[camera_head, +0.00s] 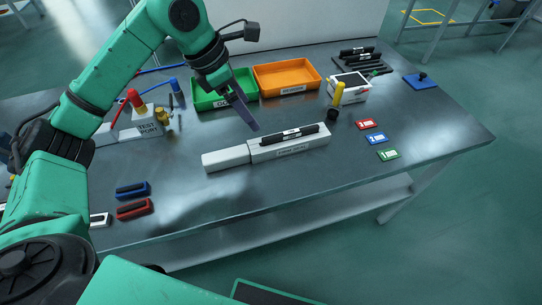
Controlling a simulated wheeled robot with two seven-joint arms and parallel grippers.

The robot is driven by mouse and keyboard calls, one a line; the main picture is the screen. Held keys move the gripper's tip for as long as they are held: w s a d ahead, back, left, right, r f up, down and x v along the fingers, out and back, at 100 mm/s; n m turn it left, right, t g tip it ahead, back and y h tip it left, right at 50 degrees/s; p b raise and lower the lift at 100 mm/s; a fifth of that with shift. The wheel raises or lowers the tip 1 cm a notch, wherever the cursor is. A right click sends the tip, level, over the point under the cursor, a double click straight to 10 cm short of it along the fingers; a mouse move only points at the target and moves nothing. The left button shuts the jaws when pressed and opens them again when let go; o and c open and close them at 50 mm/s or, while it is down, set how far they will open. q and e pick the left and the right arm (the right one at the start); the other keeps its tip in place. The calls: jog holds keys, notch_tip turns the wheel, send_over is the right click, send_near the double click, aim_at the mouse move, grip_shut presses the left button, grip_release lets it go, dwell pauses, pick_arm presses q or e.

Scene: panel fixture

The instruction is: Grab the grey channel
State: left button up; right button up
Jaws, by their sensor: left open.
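A long light grey channel-like bar (226,158) lies on the dark table and extends left from a pale labelled block (302,148). I cannot tell whether the bar and block are one piece. A black cylindrical part (290,134) with a white label lies on top of the block. My left gripper (245,115) is open, pointing down and to the right, above and behind the bar, apart from it. It hangs in front of the green tray. Its far finger is hard to make out. My right gripper is not in view.
Green (215,101) and orange (287,77) trays stand behind. A test-point stand (150,127) is at left, a white box (349,90) at right. Blue (133,190) and red (134,208) blocks lie front left, coloured tags (377,138) at right. The table front is mostly clear.

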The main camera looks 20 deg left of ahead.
aim_at(267, 137)
pick_arm(q)
jog(key=p+x, duration=0.1)
jog(key=x, duration=0.6)
jog(key=p+x, duration=0.2)
jog(key=x, duration=0.5)
jog(key=shift+s+d+f, duration=0.15)
jog(key=shift+d+f, duration=0.15)
jog(key=shift+f, duration=0.05)
jog(key=shift+r, duration=0.1)
grip_shut()
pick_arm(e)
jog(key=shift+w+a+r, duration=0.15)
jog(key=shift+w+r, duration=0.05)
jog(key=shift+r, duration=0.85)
